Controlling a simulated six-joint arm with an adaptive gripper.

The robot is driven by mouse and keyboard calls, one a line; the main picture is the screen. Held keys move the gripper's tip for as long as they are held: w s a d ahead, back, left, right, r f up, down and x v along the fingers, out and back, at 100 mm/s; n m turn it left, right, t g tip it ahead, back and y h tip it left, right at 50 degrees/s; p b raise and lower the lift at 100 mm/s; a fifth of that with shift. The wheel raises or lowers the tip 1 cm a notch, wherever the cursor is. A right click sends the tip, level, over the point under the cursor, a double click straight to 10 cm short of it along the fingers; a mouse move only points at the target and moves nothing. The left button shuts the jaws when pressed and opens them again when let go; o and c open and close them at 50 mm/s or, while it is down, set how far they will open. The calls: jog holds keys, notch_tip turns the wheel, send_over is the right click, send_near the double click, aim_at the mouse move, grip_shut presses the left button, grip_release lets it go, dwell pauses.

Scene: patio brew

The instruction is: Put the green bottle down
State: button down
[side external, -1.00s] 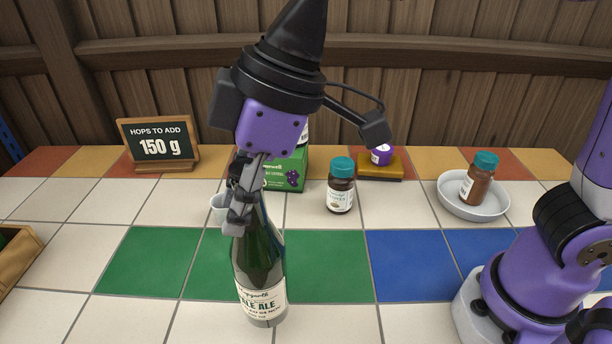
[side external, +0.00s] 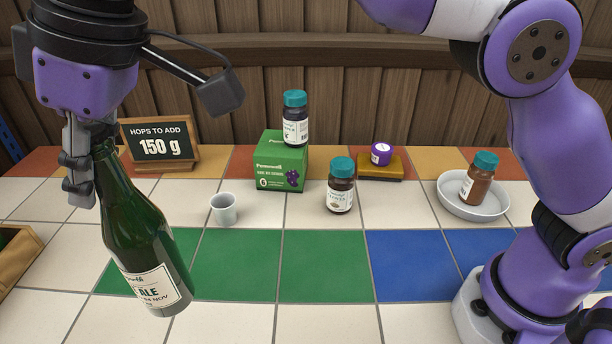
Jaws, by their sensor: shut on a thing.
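The green bottle (side external: 148,236) is a dark green glass ale bottle with a cream label, at the left of the side external view. My gripper (side external: 90,165) is shut on its neck from above. The bottle is tilted, with its base toward the lower right. Its base looks to be off the tiles, though the exact gap is hard to tell. It hides part of the green tile area (side external: 230,262) behind it.
A small white cup (side external: 224,209), a green box (side external: 280,163) with a dark jar (side external: 295,118) on top, and another dark jar (side external: 341,185) stand behind. A white dish (side external: 490,209) holds a brown jar (side external: 480,178). A wooden crate (side external: 18,262) is far left. Blue tiles (side external: 410,265) are clear.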

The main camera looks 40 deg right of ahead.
aim_at(119, 237)
jog(key=shift+w+a+f, duration=0.1)
jog(key=shift+a+f, duration=0.35)
jog(key=shift+f, duration=3.8)
jog(key=c, duration=0.6)
grip_release()
jog(key=shift+f, duration=0.1)
